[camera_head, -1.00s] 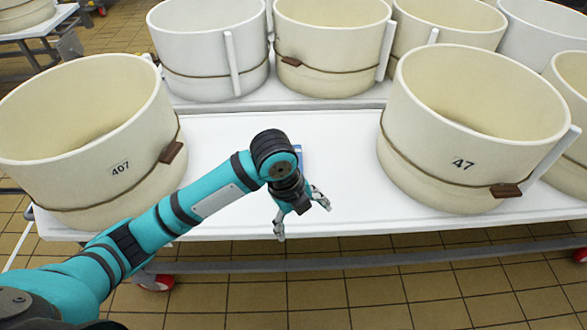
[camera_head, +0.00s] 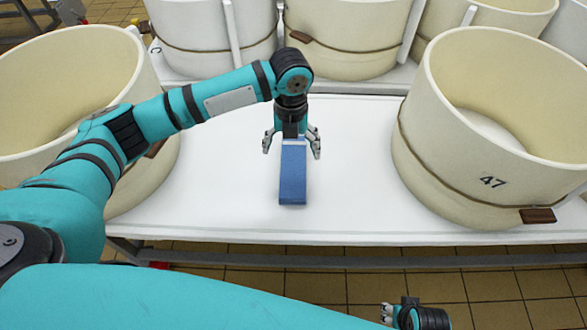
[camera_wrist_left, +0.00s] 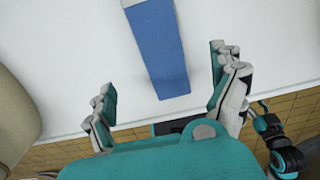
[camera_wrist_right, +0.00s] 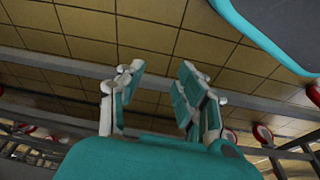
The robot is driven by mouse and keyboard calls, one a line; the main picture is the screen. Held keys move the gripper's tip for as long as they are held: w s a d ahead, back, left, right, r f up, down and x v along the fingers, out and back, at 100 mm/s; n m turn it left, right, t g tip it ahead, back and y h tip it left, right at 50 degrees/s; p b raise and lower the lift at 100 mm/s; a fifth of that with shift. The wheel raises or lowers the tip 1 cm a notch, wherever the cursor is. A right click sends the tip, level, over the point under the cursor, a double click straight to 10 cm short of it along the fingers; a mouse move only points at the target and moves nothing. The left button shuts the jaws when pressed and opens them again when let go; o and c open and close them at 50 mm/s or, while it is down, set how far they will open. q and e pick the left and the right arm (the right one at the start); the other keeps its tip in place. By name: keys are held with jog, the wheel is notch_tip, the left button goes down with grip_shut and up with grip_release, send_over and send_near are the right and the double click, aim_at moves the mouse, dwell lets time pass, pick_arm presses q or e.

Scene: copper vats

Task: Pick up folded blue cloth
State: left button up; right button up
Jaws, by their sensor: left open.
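The folded blue cloth (camera_head: 292,182) lies on the white table top between two large vats, as a long narrow strip with a pale far end. It also shows in the left wrist view (camera_wrist_left: 160,52). My right gripper (camera_head: 386,312) is low at the bottom right of the head view, off the table. In the right wrist view its fingers (camera_wrist_right: 160,72) are apart and empty.
A cream vat marked 47 (camera_head: 480,150) stands right of the cloth, and another cream vat (camera_head: 60,90) stands left, partly behind my left arm. More vats (camera_head: 345,30) line the back. The white table (camera_head: 225,200) is clear around the cloth. Tiled floor lies in front.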

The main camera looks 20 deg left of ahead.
aim_at(293, 165)
pick_arm(q)
notch_tip(293, 165, down, 4)
jog(key=shift+w+f+b, duration=0.1)
jog(key=shift+f+b, duration=0.15)
jog(key=shift+b, duration=0.2)
jog(key=f, duration=0.2)
jog(key=f+b, duration=0.1)
jog(key=f, duration=0.1)
jog(key=shift+w+f, duration=0.1)
jog(key=shift+w, duration=0.3)
jog(key=shift+f, duration=0.15)
pick_arm(e)
jog(key=w+v, duration=0.2)
jog(key=v, duration=0.6)
jog(key=shift+r, duration=0.65)
pick_arm(q)
jog(key=shift+c, duration=0.2)
jog(key=c, duration=1.4)
